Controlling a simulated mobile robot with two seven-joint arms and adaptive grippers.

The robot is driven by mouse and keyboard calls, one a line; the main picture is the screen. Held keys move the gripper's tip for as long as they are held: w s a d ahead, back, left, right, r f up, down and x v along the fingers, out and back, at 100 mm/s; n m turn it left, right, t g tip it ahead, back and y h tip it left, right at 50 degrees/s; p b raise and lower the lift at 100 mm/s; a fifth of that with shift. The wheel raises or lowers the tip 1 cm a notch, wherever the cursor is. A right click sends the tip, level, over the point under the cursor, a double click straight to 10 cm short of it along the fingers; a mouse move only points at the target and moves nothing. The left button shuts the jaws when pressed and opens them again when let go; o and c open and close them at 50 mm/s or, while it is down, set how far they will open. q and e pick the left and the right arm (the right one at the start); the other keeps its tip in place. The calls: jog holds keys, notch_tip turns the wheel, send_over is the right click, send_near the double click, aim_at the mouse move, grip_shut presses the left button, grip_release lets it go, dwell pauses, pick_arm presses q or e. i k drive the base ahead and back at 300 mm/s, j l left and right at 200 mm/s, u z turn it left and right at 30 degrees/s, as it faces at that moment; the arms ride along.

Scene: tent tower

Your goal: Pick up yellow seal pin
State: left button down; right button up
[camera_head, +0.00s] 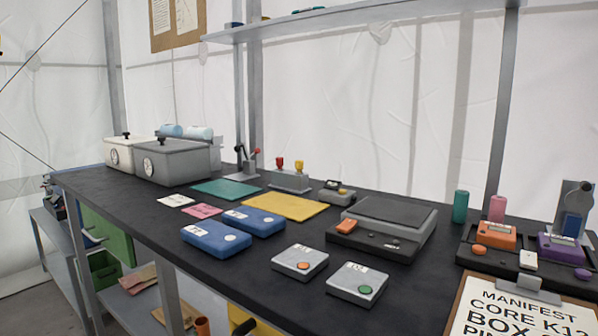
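A small yellow-topped pin (299,165), which looks like the yellow seal pin, stands upright in a grey holder (290,182) towards the back of the dark table. A red-topped pin (280,163) stands beside it on the left in the same holder. Both tops are clear of anything in front of them. Neither of my grippers is in view.
A yellow mat (270,206) and a green mat (227,190) lie in front of the holder. Blue cases (215,240), a grey scale-like device (392,213) and grey button boxes (300,262) stand nearer. A shelf (370,16) hangs above the back.

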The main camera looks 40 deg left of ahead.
aim_at(299, 163)
jog(key=k+j+u, duration=0.15)
jog(key=j, duration=0.3)
jog(key=k+j+u, duration=0.15)
jog(key=j, duration=0.3)
jog(key=k+j+u, duration=0.15)
jog(key=j, duration=0.35)
jog(key=j+u, duration=0.15)
jog(key=j, duration=0.3)
jog(key=k, duration=0.05)
